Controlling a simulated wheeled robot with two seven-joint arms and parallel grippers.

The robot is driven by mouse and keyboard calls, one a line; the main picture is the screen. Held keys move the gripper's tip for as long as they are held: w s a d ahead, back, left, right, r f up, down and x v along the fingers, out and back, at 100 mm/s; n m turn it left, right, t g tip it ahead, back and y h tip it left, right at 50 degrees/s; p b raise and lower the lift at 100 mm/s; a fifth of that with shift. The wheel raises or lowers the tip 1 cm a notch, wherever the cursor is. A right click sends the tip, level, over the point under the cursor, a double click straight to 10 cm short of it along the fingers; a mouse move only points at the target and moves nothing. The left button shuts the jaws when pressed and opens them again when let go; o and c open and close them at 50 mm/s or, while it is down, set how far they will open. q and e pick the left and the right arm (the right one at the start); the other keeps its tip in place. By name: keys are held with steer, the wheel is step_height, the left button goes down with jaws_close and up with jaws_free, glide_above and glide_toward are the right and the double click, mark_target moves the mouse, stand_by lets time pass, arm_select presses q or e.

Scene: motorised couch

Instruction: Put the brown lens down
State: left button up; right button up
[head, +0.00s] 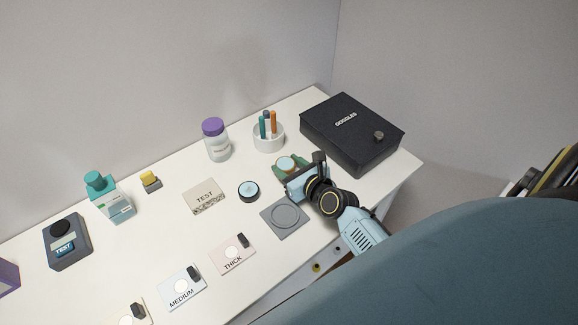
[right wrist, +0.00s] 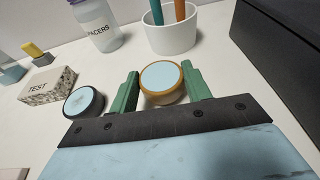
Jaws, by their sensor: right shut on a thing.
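The brown lens (head: 286,163) has a brown rim and a pale blue face. In the right wrist view the lens (right wrist: 163,79) sits between the two green fingers of my right gripper (right wrist: 162,88). My right gripper (head: 289,166) is shut on it, over the back right part of the table, left of the black box. I cannot tell whether the lens touches the table. A grey square pad with a ring mark (head: 286,216) lies in front of the gripper. A dark-rimmed lens (head: 248,191) lies on the table to its left. My left gripper is not in view.
The black GOGGLES box (head: 352,130) stands close on the right. A white pen cup (head: 268,137) and a purple-lidded jar (head: 216,140) stand behind. A TEST block (head: 204,196) and THICK (head: 232,255) and MEDIUM (head: 182,288) cards lie left. White table (head: 165,220) is bare between them.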

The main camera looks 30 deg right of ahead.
steer(key=shift+s+f, duration=0.25)
steer(key=shift+f, duration=0.35)
steer(key=o, duration=1.1)
steer(key=shift+a+f, duration=0.1)
steer(key=shift+f, duration=0.05)
steer(key=shift+r, duration=0.55)
steer(key=v, duration=0.4)
steer(key=p+v, duration=0.1)
steer(key=v, duration=0.6)
steer(key=shift+s+r+p, duration=0.3)
steer(key=shift+r, duration=0.25)
